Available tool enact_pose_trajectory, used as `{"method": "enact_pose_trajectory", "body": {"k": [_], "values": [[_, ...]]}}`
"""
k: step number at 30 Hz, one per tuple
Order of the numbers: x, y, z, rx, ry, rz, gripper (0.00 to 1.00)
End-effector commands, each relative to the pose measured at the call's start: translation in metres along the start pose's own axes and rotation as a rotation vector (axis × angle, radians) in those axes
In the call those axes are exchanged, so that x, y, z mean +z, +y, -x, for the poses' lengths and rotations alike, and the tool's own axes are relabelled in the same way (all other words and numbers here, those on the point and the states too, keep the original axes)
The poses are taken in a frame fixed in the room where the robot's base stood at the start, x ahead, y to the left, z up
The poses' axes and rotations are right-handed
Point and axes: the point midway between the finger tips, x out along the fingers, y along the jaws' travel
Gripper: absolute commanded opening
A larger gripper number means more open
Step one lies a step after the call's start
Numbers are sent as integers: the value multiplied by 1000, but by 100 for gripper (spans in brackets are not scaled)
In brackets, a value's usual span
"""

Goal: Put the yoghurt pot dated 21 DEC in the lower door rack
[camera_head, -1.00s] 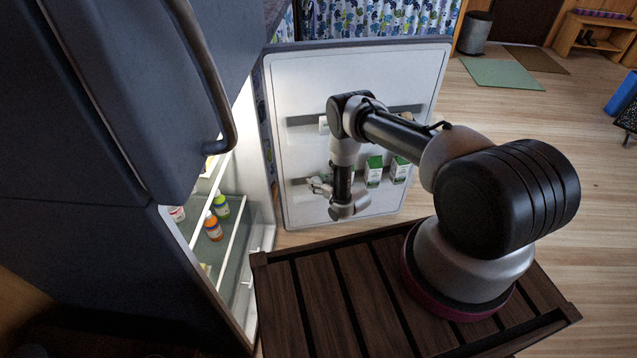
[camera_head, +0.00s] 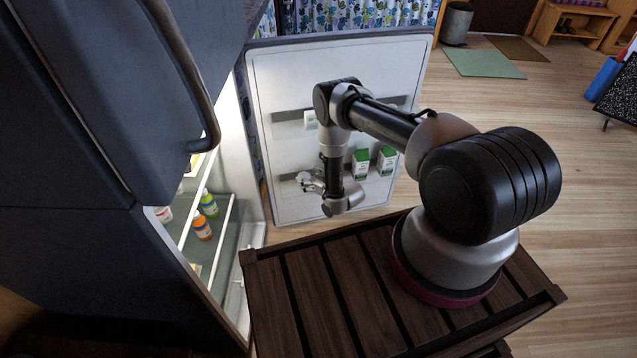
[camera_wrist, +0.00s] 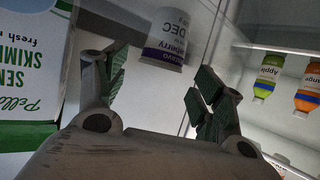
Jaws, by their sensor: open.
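The fingers stand apart, and I see no clear contact with the pot. In the head view my gripper (camera_head: 312,182) is at the left part of the lower door rack (camera_head: 378,178), low on the open fridge door (camera_head: 285,85). The pot cannot be made out there. Whether it rests on the rack I cannot tell.
Green-and-white milk cartons (camera_head: 361,164) stand in the lower door rack; one carton (camera_wrist: 35,75) is close to the left finger. A white item (camera_head: 310,118) sits in the upper door rack. Bottles (camera_head: 202,228) stand on a shelf inside the fridge.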

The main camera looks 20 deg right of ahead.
Motion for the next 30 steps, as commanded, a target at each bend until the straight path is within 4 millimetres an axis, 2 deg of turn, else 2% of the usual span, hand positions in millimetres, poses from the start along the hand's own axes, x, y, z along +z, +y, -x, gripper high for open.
{"method": "enact_pose_trajectory", "body": {"k": [6, 12, 18, 30], "values": [[1, 1, 52, 2, -4, -3, 68], [0, 1, 83, 1, -1, -1, 68], [0, 0, 93, 0, 0, -1, 68], [0, 0, 93, 0, 0, -1, 68]]}}
